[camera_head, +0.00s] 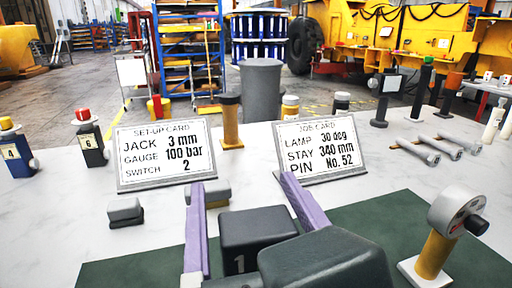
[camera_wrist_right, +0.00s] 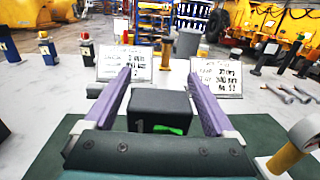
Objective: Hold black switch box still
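The black switch box (camera_head: 258,238) stands on the dark green mat, marked with a "1" on its near face. It also shows in the right wrist view (camera_wrist_right: 158,105), with a green patch beside the number. My right gripper (camera_head: 241,180) has its two purple fingers spread, one on each side of the box. In the right wrist view the fingers (camera_wrist_right: 160,73) show gaps to the box's sides; I see no contact. The dark gripper body hides the box's lower right in the head view. My left gripper is not in view.
Behind stand a set-up card (camera_head: 165,155) and a job card (camera_head: 320,150). Small grey blocks (camera_head: 125,212) lie left. A gauge on a yellow post (camera_head: 438,245) stands close on the right. Bolts (camera_head: 418,150) lie back right. The white table is clear at front left.

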